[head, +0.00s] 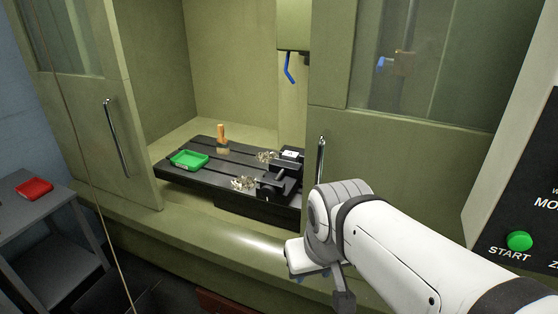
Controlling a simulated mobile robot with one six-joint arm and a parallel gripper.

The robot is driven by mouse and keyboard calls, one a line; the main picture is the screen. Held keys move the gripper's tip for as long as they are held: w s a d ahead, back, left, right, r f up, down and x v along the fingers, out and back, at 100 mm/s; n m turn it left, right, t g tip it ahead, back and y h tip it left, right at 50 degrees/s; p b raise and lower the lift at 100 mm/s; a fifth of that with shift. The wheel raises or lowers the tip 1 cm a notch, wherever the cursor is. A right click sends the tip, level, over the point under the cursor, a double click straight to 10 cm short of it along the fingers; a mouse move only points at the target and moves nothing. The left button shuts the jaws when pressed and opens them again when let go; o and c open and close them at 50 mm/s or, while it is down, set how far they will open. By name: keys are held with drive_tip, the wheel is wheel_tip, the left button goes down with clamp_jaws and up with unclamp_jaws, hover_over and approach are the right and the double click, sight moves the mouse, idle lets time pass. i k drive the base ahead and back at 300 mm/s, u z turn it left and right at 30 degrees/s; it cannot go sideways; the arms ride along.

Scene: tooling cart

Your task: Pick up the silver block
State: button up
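A small pale silver-white block (291,154) with a dark mark sits at the top of the black vise (282,182), on the right part of the machine's slotted table. It looks held in or resting on the vise; I cannot tell which. My gripper (318,278) is at the end of my white arm, outside the machine in front of the opening, lower and nearer than the vise. My wrist hides most of it, and its fingertips are not clear.
The black slotted table (205,179) carries a green tray (189,160), an orange-handled brush (222,138) and metal chips (243,183). The doors' handles (117,138) flank the opening. A blue nozzle (290,68) hangs above. A red tray (34,189) lies on a grey cart (40,215) at left.

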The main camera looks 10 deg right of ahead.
sight(287, 155)
drive_tip(key=z, duration=0.1)
drive_tip(key=k, duration=0.6)
drive_tip(key=u, duration=0.5)
drive_tip(key=i, duration=1.95)
drive_tip(key=z, duration=0.85)
